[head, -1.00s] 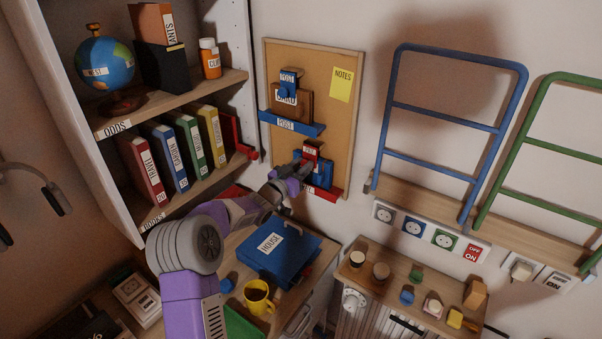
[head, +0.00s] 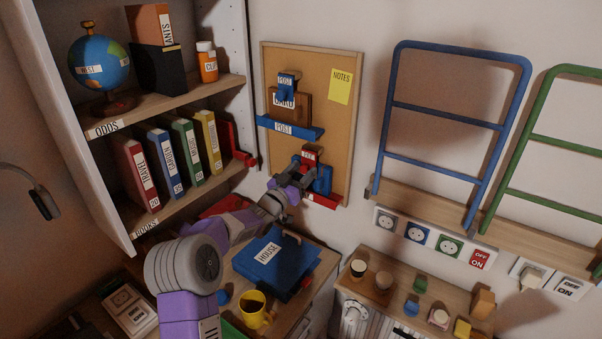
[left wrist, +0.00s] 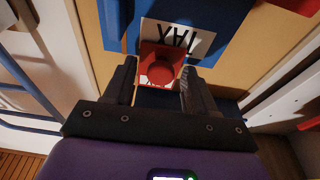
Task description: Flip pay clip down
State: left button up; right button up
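The red clip (head: 310,154), with a small white label too small to read surely, is on the cork board (head: 337,130) above a red ledge (head: 322,201). In the left wrist view the red clip (left wrist: 162,64) has a round knob and covers part of a white card marked TAX (left wrist: 172,38), seen upside down. My left gripper (head: 298,178) is at the board, just below and in front of the clip. In the wrist view its two fingers (left wrist: 158,82) are apart, one on each side of the clip's lower part; contact is unclear. My right gripper is out of view.
A blue clip (head: 288,84) and blue ledge (head: 290,129) are higher on the board, beside a yellow notes sheet (head: 341,86). Shelves with binders stand left. Below are a blue house binder (head: 268,255) and yellow mug (head: 257,309). Blue and green racks are right.

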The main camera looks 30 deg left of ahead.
pick_arm(q)
jog(key=shift+s, duration=0.15)
jog(key=v, duration=0.7)
jog(key=shift+s, duration=0.2)
dwell(0.4)
